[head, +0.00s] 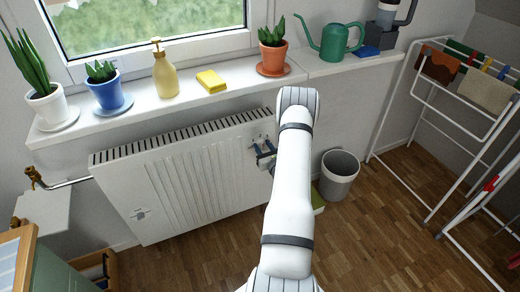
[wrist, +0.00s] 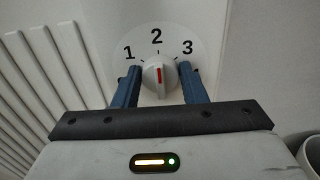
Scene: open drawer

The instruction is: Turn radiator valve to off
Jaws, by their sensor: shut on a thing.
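The radiator valve is a white round knob (wrist: 159,78) in the wrist view, in front of a pale dial plate (wrist: 158,50) marked 1, 2 and 3. The knob's red mark points up, close to the 2. An off mark cannot be made out. My gripper (wrist: 159,73) has its two blue fingers on the left and right sides of the knob, shut on it. In the head view my gripper (head: 265,157) is at the right end of the white radiator (head: 160,190). My arm hides part of that end.
A white windowsill (head: 140,119) above the radiator holds potted plants, a yellow bottle (head: 165,72), a yellow sponge (head: 211,81) and a green watering can (head: 334,45). A grey bin (head: 339,176) stands right of my arm. A drying rack (head: 425,108) is farther right. Wooden floor is clear in front.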

